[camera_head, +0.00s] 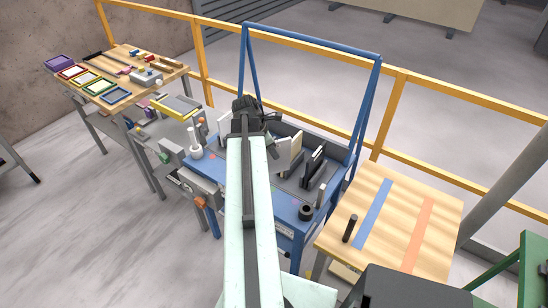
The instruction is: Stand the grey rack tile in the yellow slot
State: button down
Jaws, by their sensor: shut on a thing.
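My gripper (262,122) is over the blue workbench (284,205), seen from behind, with my arm in front of it. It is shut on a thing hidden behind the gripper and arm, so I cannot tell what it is. Just right of the gripper, a pale tile (293,150) stands upright, and dark tiles (314,166) stand in the rack beyond it. I cannot pick out the grey tile for certain. Which is the yellow slot is unclear.
A blue upright frame (310,41) rises behind the bench. A black ring (306,212) sits at the bench's right. The right wooden table (386,225) carries a dark cylinder (350,228) and blue and orange strips. A yellow rail (440,172) runs behind. Grey floor is open at left.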

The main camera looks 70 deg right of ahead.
jog(key=w+d+f+n+t+b, duration=0.1)
jog(key=w+d+f+n, duration=0.1)
jog(key=w+d, duration=0.45)
jog(key=w+d+f+n+h+b, duration=0.1)
jog(key=w+d+n+b, duration=0.15)
jog(key=w, duration=0.65)
jog(key=w+d+f+n+t+b, duration=0.1)
jog(key=w+d+f+n, duration=0.15)
jog(key=w+d, duration=0.45)
jog(key=s+d+b, duration=0.1)
jog(key=s+d, duration=0.1)
jog(key=s, duration=0.5)
jog(key=s+d, duration=0.3)
jog(key=s, duration=0.4)
jog(key=shift+w+f+b, duration=0.15)
jog(key=shift+f+b, duration=2.3)
jog(key=shift+f, duration=0.15)
jog(key=c, duration=1.5)
grip_release()
jog(key=shift+o, duration=0.2)
jog(key=shift+r, duration=0.15)
